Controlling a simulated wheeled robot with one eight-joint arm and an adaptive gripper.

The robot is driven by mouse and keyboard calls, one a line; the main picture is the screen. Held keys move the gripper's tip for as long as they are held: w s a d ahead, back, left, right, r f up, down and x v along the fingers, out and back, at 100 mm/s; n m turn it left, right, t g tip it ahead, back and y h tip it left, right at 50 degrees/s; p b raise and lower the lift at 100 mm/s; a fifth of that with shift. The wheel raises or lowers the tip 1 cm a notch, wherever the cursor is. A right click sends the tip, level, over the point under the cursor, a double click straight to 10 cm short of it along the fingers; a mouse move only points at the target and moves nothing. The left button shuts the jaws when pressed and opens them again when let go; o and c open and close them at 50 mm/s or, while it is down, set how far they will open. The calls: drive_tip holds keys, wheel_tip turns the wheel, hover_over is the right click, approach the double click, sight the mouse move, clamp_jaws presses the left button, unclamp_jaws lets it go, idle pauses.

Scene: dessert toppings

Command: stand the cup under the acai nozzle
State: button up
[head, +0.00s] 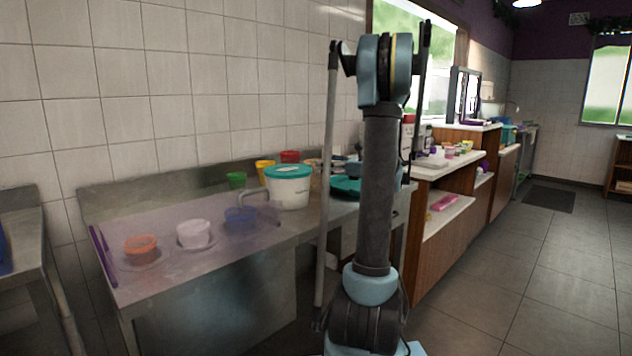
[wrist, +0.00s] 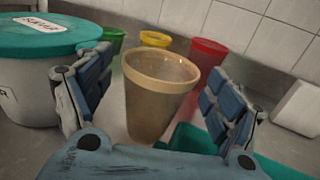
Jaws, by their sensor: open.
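A tan, translucent cup with a pale orange rim (wrist: 157,105) stands upright in the middle of the wrist view. My gripper (wrist: 160,68) is open, with one blue-padded finger on each side of the cup. I cannot tell whether either pad touches it. In the head view my own arm covers much of the work area, and the gripper shows only in part behind it. I cannot pick out the acai nozzle in either view.
Green (wrist: 112,42), yellow (wrist: 155,39) and red (wrist: 207,60) cups stand behind the tan cup. A white tub with a teal lid (head: 288,188) is to the left. A teal tray (wrist: 190,140) lies at the right. Small bowls sit on the counter (head: 215,262).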

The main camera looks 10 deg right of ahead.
drive_tip(key=x, duration=0.4)
drive_tip(key=shift+w+f, duration=0.15)
drive_tip(key=shift+c, duration=0.6)
drive_tip(key=c, duration=0.7)
